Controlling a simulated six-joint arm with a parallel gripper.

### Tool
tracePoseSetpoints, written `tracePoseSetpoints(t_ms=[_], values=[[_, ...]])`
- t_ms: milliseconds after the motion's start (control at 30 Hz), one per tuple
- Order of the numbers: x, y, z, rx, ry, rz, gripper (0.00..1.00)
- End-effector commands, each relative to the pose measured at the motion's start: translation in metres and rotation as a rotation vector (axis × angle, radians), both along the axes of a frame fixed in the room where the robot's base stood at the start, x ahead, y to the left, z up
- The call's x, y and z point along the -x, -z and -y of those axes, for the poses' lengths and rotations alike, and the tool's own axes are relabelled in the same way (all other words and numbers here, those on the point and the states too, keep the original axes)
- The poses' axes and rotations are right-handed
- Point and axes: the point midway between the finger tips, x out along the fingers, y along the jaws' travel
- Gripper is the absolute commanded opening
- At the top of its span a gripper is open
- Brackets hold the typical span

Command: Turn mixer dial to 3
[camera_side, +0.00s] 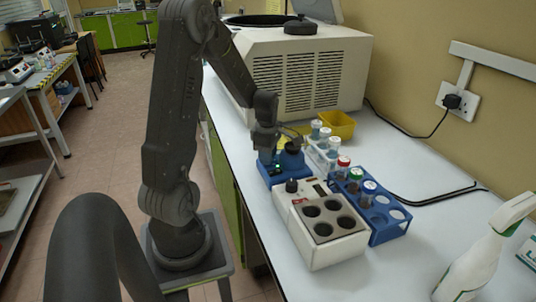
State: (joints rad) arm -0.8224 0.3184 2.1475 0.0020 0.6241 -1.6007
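The mixer (277,180) is a small blue device on the white bench with a dark round top (291,158). A small green light shows on its front left. My gripper (268,157) points down at the mixer, over its left part beside the dark top. The fingers are small and dark here, so I cannot tell whether they are open or shut, or whether they touch the mixer. I cannot make out the dial or its numbers; my gripper may cover it.
A white block heater (318,256) with several wells and a black knob stands in front of the mixer. To the right are a blue rack (385,236) and a white rack (318,159) with capped tubes. A yellow bin (339,125), a centrifuge (345,50) and a spray bottle (480,262) stand nearby.

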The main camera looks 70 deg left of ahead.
Motion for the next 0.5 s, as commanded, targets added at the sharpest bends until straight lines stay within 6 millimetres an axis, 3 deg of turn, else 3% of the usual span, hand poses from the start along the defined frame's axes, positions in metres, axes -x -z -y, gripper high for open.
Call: tracePoseSetpoints(t_ms=[233,500], values=[[-0.0001,-0.0003,-0.0001,0.0,0.0,0.0,0.07],[0.0,-0.0004,0.0,0.0,0.025,0.0,0.07]])
